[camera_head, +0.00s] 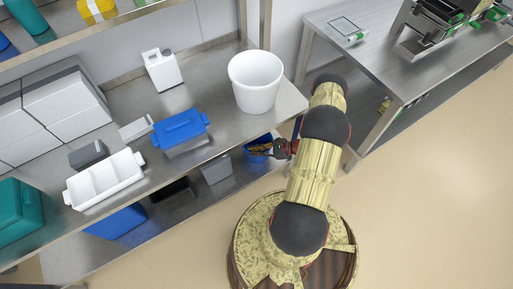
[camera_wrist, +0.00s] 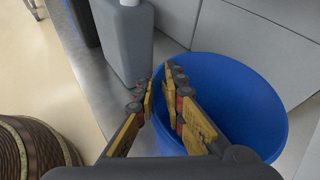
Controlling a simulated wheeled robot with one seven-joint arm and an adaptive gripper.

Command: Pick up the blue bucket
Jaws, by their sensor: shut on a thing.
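The blue bucket (camera_wrist: 245,75) fills the right of the wrist view, with its open mouth toward the camera. In the head view the bucket (camera_head: 262,139) shows as a small blue patch on the lower shelf, under the counter's front edge. My gripper (camera_wrist: 164,84) has yellow-padded fingers at the bucket's left rim, one outside and one inside. It is shut on the rim wall. In the head view my gripper (camera_head: 271,148) reaches in from the right, partly hidden by the arm. The bucket's base is hidden.
A grey jug (camera_wrist: 125,40) stands left of the bucket on the lower shelf. Above, the counter carries a white bucket (camera_head: 256,82), a blue-lidded box (camera_head: 180,127) and a white tray (camera_head: 104,181). A metal table (camera_head: 375,62) stands at right. Open floor lies at lower right.

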